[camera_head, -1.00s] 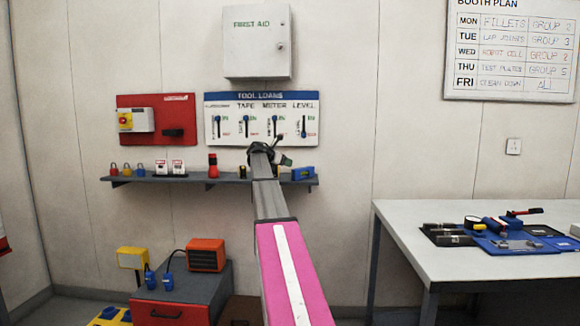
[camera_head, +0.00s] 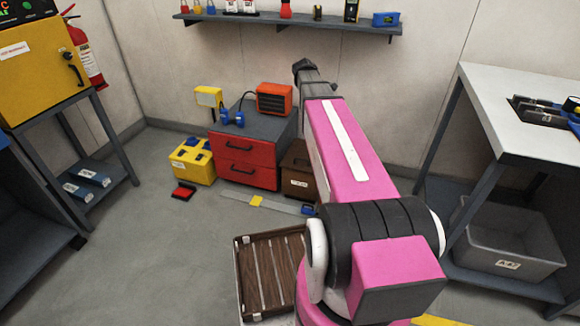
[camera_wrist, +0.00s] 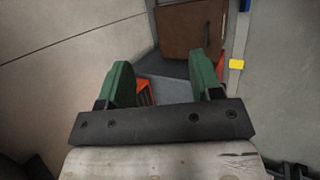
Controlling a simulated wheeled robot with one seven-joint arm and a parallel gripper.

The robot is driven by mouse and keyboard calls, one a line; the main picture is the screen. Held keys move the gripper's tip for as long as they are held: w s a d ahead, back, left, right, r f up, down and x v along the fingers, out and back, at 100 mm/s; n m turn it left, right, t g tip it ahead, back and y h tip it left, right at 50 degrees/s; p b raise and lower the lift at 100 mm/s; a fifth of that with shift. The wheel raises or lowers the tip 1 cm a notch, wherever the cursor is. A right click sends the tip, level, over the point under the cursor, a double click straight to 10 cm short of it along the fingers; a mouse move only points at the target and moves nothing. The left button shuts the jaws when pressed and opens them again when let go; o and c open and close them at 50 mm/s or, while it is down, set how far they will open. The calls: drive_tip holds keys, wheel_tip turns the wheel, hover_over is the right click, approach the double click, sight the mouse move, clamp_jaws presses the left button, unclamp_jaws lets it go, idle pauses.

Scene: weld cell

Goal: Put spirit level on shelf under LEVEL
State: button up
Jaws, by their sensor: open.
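A small blue block-shaped object, which looks like the spirit level (camera_head: 386,19), rests near the right end of the grey wall shelf (camera_head: 345,31). The tool board with the LEVEL label is outside the current views. My gripper (camera_head: 304,66) is below and left of the blue object in the head view, apart from it. In the wrist view my gripper (camera_wrist: 161,68) shows two green fingers, spread and empty. The blue object does not show in the wrist view.
A red drawer cabinet (camera_head: 246,160) carries an orange heater (camera_head: 274,98) beneath my gripper. A brown box (camera_head: 298,172) stands beside it; it also shows in the wrist view (camera_wrist: 190,28). A grey strip (camera_head: 280,205) lies on the floor. A workbench (camera_head: 490,85) stands right.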

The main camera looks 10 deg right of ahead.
drive_tip(key=s+a+f+m+g+y, duration=0.1)
drive_tip(key=s+a+f+m+y, duration=0.1)
drive_tip(key=s+a+f, duration=0.3)
drive_tip(key=s+a+f+m+g+y, duration=0.1)
drive_tip(key=s+a+f+m, duration=0.4)
drive_tip(key=s, duration=0.7)
drive_tip(key=s+a+f+m+y, duration=0.3)
drive_tip(key=s+a+f, duration=0.4)
drive_tip(key=s+a, duration=0.1)
drive_tip(key=shift+s+a+m+g, duration=0.35)
drive_tip(key=shift+a+m+g, duration=0.05)
